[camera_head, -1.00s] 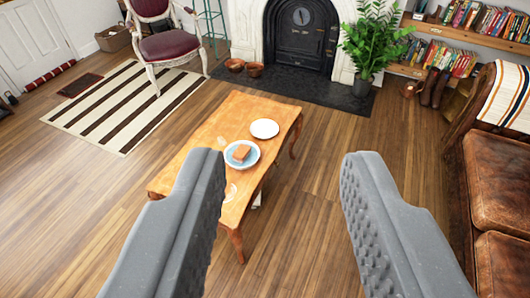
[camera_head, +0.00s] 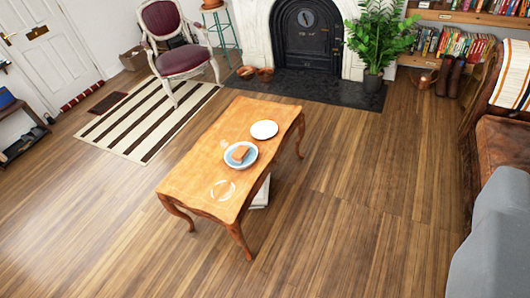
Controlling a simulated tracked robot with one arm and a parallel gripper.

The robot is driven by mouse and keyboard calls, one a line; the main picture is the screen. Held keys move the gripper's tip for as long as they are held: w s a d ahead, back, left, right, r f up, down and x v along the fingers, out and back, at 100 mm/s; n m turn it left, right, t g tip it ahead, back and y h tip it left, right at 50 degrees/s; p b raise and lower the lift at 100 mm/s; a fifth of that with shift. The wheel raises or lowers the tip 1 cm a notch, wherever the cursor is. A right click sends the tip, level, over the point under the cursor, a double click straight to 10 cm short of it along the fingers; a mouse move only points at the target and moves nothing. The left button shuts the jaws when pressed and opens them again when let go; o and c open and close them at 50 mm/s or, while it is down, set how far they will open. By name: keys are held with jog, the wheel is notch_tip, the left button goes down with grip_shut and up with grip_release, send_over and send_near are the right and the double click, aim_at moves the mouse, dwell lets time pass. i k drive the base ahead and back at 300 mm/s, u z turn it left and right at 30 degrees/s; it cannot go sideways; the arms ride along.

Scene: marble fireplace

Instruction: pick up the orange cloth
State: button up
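A small orange-brown block-like item (camera_head: 240,154) lies on a plate with a blue centre (camera_head: 231,160) on the wooden coffee table (camera_head: 190,178). It may be the orange cloth; it is too small to tell whether it is fabric. No other orange cloth is clear to see. One grey finger of my gripper (camera_head: 492,245) shows at the lower right edge; the other finger is out of view. The wide space left of this finger is empty, and the gripper is open, well short of the table and holding nothing visible.
A white plate (camera_head: 264,129) and a clear glass-like item (camera_head: 222,190) are on the table. A white object (camera_head: 261,194) is under it. A chair (camera_head: 172,38) and striped rug (camera_head: 145,112) lie behind left, a brown sofa (camera_head: 500,150) right. Floor in front is clear.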

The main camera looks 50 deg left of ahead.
aim_at(237, 157)
jog(key=z, duration=0.1)
jog(key=i, duration=2.85)
jog(key=u, duration=3.6)
jog(key=i, duration=1)
jog(key=u, duration=0.15)
